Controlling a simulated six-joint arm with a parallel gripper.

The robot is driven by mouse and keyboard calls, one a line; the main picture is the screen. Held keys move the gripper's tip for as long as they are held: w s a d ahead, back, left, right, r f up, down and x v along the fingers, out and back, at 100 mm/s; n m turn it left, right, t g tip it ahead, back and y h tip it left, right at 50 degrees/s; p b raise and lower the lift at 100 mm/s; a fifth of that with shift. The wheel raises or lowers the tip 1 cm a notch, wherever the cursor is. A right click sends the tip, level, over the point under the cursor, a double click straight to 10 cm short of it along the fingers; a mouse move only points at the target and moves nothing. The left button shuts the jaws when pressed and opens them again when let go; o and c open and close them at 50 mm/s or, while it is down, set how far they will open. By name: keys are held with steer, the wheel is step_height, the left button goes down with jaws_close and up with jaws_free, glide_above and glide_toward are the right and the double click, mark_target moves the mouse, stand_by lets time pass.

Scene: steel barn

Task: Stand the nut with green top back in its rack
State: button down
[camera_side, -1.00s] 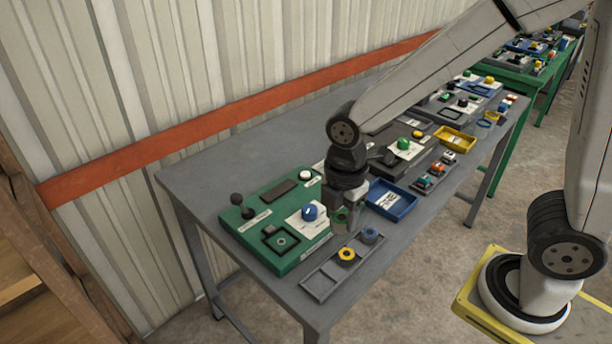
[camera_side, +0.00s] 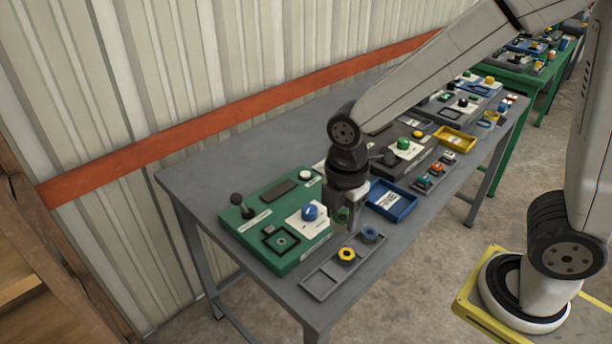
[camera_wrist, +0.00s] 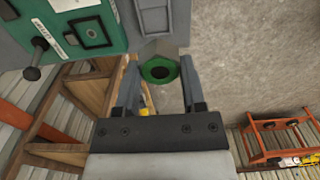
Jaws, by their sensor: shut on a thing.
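In the side view my gripper (camera_side: 346,216) is shut on this nut (camera_side: 342,215), to the right of the green panel. The rack (camera_side: 319,285) is a grey tray on the table, nearer the front edge and below my gripper in the picture. It holds a yellow nut (camera_side: 347,254) in the middle and a blue nut (camera_side: 370,235) at the right. Its left compartment looks empty.
The green panel (camera_side: 262,218) carries a blue knob (camera_side: 309,212) and a black lever (camera_side: 241,206). A blue tray (camera_side: 391,203) lies right of my gripper. More panels and trays fill the table's far end. The table's left end (camera_side: 205,180) is bare.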

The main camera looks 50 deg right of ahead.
steer(key=shift+f, duration=0.1)
glide_toward(320, 284)
steer(key=shift+a+f, duration=0.1)
steer(key=shift+f, duration=1.35)
steer(key=shift+f, duration=0.1)
steer(key=shift+f, duration=1.7)
steer(key=shift+f, duration=0.1)
steer(key=shift+c, duration=0.9)
jaws_free()
